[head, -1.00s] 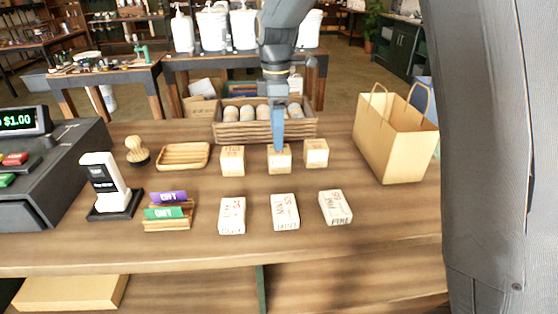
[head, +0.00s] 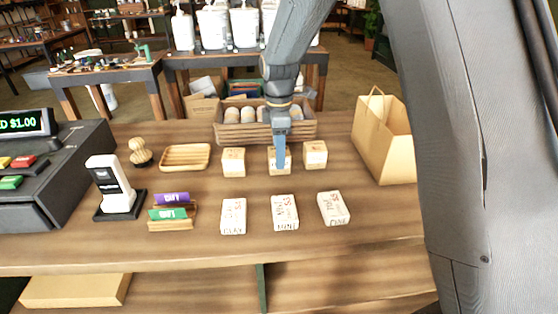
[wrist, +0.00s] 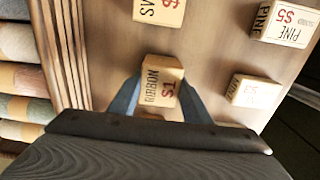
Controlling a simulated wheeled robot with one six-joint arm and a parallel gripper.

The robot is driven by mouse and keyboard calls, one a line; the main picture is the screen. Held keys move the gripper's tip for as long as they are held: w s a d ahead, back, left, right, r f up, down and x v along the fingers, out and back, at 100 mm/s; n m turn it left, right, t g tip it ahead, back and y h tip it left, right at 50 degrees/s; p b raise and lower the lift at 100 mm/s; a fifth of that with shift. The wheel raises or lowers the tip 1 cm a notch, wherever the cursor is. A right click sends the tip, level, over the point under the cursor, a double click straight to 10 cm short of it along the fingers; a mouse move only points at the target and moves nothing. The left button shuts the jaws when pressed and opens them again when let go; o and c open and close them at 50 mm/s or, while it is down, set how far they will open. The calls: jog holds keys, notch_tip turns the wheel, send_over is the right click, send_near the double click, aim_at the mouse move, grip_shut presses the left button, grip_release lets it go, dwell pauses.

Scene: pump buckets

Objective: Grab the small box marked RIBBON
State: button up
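The small cream box marked RIBBON, with a red $1, shows in the wrist view (wrist: 161,84). In the head view it is the middle one of three small boxes (head: 272,156), partly hidden by my finger. My gripper (head: 281,168) points down at it from above. In the wrist view my gripper's two blue fingers (wrist: 161,88) stand apart, one on each side of the box. They look open around it; whether either finger touches it is unclear. The box stands on the counter.
Similar small boxes stand to the left (head: 233,162) and right (head: 315,155). Several flat boxes, including a middle one (head: 284,212), lie in front. A wooden crate (head: 264,131) stands close behind. A paper bag (head: 388,145) stands to the right on the counter.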

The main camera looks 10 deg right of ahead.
jog(key=c, duration=0.4)
